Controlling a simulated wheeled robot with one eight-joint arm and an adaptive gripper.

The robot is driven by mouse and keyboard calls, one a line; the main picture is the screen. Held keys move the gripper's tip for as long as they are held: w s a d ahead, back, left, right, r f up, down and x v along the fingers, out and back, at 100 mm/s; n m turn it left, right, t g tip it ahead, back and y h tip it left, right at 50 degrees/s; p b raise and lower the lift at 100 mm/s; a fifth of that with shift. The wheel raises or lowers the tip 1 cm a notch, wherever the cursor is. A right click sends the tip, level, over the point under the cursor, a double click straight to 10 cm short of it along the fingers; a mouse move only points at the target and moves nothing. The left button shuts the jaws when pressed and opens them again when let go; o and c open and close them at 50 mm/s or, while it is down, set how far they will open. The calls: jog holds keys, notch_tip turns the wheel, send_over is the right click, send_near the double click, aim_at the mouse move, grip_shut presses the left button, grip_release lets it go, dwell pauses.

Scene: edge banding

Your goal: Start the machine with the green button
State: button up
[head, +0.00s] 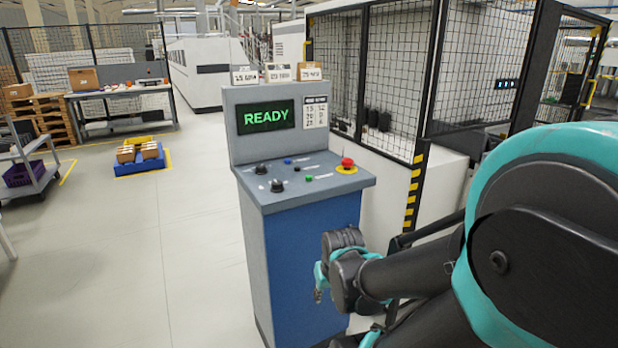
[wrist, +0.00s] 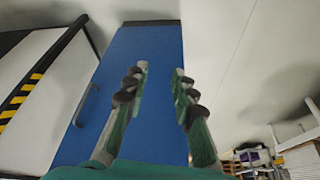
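The control console (head: 300,200) stands in the middle of the head view, with a blue body and a grey sloped panel. Its screen (head: 266,117) reads READY in green. The small green button (head: 309,179) sits on the panel, left of and below the red emergency stop (head: 347,163) on its yellow base. My gripper (head: 318,284) is low in front of the console's body, below the panel, partly hidden by my arm. In the wrist view my gripper (wrist: 160,75) has its two fingers apart with nothing between them, and the blue console body (wrist: 155,50) is behind them.
Two black knobs (head: 277,185) and a blue button (head: 288,161) share the panel. A mesh safety fence (head: 385,80) with a yellow-black striped post stands behind and right. A workbench (head: 120,90) and a cart (head: 30,165) are at left.

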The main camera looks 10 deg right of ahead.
grip_shut()
dwell(1.1)
